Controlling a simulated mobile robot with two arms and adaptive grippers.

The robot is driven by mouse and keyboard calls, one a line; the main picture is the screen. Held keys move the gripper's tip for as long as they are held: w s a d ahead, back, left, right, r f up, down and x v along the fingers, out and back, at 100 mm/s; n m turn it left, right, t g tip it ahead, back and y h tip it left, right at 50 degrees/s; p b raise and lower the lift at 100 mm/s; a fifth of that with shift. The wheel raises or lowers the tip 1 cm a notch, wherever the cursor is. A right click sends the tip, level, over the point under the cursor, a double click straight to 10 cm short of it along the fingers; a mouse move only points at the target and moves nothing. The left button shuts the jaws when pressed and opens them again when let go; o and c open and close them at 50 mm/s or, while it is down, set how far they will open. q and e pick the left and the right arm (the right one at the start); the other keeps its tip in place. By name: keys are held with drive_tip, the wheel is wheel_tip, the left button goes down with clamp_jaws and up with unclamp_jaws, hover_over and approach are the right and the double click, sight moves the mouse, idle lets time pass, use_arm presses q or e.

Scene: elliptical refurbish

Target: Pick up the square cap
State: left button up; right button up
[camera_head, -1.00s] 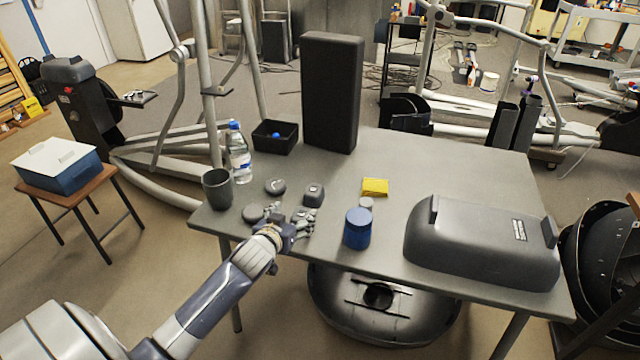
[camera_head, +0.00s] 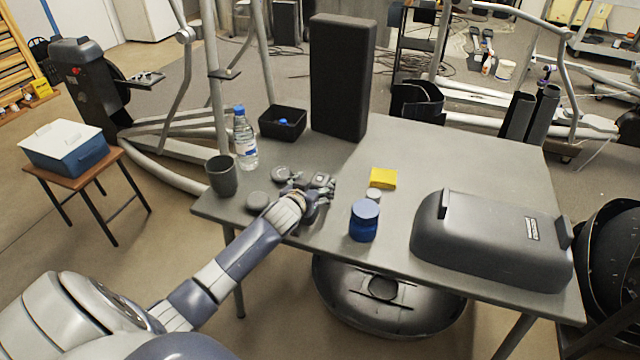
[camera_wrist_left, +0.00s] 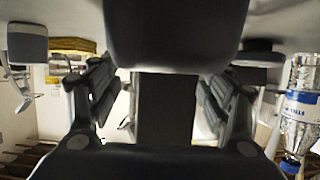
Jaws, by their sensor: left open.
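The square cap (camera_head: 322,180) is a small dark grey block on the grey table, left of the yellow block. My left gripper (camera_head: 318,197) is open, low over the table at the cap's near side, and hides part of the cap. In the left wrist view its two fingers (camera_wrist_left: 160,95) stand apart. A dark rounded shape fills the top middle there; I cannot tell if it is the cap. I see no grip on the cap. My right gripper is not in view.
Two dark round caps (camera_head: 257,201) lie left of the gripper. A mug (camera_head: 221,176), a water bottle (camera_head: 245,140) and a black bin (camera_head: 283,122) stand beyond. A blue jar (camera_head: 364,221), a yellow block (camera_head: 383,178) and a large grey cover (camera_head: 490,240) are to the right.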

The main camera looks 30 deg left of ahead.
sight(318, 182)
use_arm(q)
drive_tip(key=shift+x, duration=1.5)
drive_tip(key=shift+d, duration=0.1)
drive_tip(key=c, duration=1)
